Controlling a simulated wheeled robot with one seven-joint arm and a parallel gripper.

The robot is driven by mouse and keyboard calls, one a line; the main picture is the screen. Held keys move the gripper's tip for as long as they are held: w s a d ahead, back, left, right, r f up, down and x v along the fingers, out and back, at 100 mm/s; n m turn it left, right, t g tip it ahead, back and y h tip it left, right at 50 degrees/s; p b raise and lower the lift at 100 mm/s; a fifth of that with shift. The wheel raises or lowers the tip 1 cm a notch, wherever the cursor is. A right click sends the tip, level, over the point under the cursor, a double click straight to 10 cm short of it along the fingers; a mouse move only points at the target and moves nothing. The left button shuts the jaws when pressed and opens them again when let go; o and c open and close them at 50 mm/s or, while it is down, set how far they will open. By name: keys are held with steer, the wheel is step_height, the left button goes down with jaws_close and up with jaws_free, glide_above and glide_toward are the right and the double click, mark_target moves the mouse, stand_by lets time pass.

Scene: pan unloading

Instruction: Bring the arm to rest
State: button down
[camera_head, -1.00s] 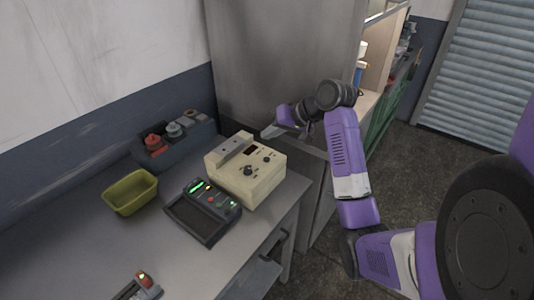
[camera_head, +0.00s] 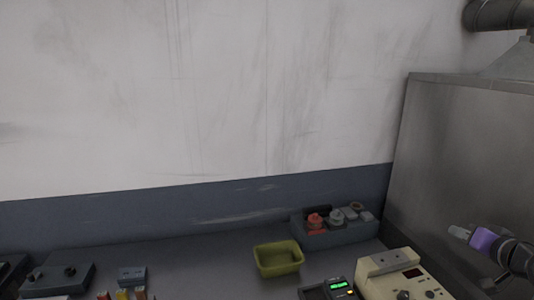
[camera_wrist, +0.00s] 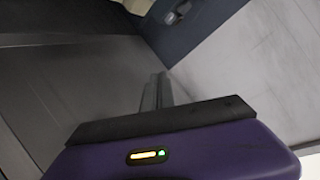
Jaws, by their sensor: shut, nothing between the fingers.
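My gripper (camera_head: 459,232) is at the right edge in the head view, in front of the grey metal cabinet (camera_head: 440,150) and above the beige box. Most of my arm is out of that view. In the wrist view my gripper (camera_wrist: 157,90) shows its two grey fingers together, with nothing between them. The purple gripper body below them carries a small lit indicator.
The workbench (camera_head: 215,265) along the wall bears an empty olive-green bin (camera_head: 279,270), a dark tray with red and grey parts (camera_head: 335,232), a beige control box (camera_head: 410,290) and a dark scale (camera_head: 327,291). More devices stand at the left.

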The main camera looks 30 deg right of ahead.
steer(key=s+a+f+n+t+h+b, duration=0.15)
steer(key=a+f, duration=0.35)
steer(key=a, duration=0.8)
steer(key=s+a+f+t+h+b, duration=0.1)
steer(key=s+a+f+t+h, duration=0.2)
steer(key=a, duration=1.1)
steer(key=s+a+f+n+y+b, duration=0.1)
steer(key=s+a+f+n+y, duration=0.3)
steer(key=s+a, duration=0.5)
steer(key=s+a+f+n+g+y+b, duration=0.1)
steer(key=s+a+f+n+y, duration=0.3)
steer(key=s+a, duration=0.5)
steer(key=a+n+y+b, duration=0.1)
steer(key=a+n+y, duration=0.1)
steer(key=a+y, duration=0.1)
steer(key=shift+s+a+f, duration=0.25)
steer(key=shift+s, duration=0.05)
steer(key=c, duration=2.1)
jaws_free()
steer(key=shift+g, duration=0.25)
